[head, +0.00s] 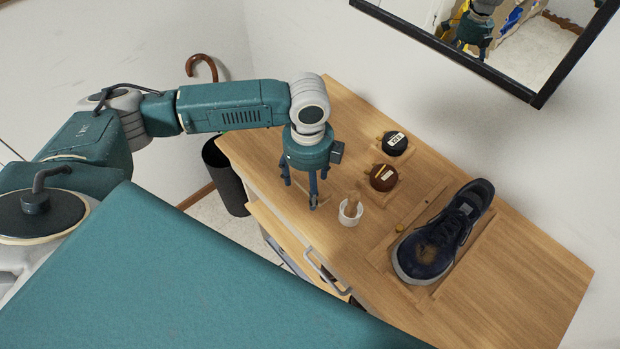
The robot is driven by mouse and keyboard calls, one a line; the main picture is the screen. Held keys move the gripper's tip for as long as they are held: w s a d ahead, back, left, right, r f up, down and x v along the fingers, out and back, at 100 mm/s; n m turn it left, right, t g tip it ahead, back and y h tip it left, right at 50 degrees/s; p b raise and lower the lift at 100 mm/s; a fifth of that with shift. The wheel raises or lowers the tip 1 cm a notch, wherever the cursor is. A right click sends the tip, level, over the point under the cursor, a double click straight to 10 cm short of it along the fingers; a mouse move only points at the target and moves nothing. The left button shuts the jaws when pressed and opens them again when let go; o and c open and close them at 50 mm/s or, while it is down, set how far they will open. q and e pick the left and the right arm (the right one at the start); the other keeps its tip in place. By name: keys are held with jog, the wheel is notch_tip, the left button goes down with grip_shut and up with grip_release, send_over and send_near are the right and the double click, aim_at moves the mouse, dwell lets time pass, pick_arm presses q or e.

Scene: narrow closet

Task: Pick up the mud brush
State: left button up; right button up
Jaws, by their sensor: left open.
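My left gripper (305,190) points down over the left part of the wooden cabinet top (520,260), its fingers spread and open. A small white cup (348,217) stands just right of the fingers. A wooden, handle-like piece (352,204) sticks up out of the cup, tilted. It may be the mud brush, but its lower end is hidden in the cup. The gripper is apart from the cup and touches nothing that I can make out. A dark blue shoe (445,235) with a brown mud patch on its toe lies to the right. My right gripper is not in view.
Two round tins, one black (395,143) and one brown (383,177), sit behind the cup. A drawer handle (325,272) juts from the cabinet front. A dark bin (225,175) stands left of the cabinet. A framed mirror (520,40) hangs above. The cabinet's right end is clear.

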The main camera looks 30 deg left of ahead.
aim_at(308, 183)
pick_arm(q)
jog(key=shift+w+d, duration=0.15)
jog(key=shift+d, duration=0.1)
jog(key=shift+w+d, duration=0.1)
jog(key=shift+c, duration=1.1)
jog(key=c, duration=0.4)
jog(key=shift+s+a, duration=0.3)
jog(key=c, duration=0.7)
jog(key=shift+s, duration=0.1)
jog(key=shift+r, duration=0.45)
jog(key=r, duration=0.2)
jog(key=r+b, duration=0.1)
jog(key=r, duration=0.1)
jog(key=shift+w+r, duration=0.1)
jog(key=shift+w, duration=0.15)
notch_tip(308, 183, up, 15)
jog(key=b, duration=0.1)
jog(key=shift+s+b, duration=0.15)
jog(key=shift+b, duration=0.15)
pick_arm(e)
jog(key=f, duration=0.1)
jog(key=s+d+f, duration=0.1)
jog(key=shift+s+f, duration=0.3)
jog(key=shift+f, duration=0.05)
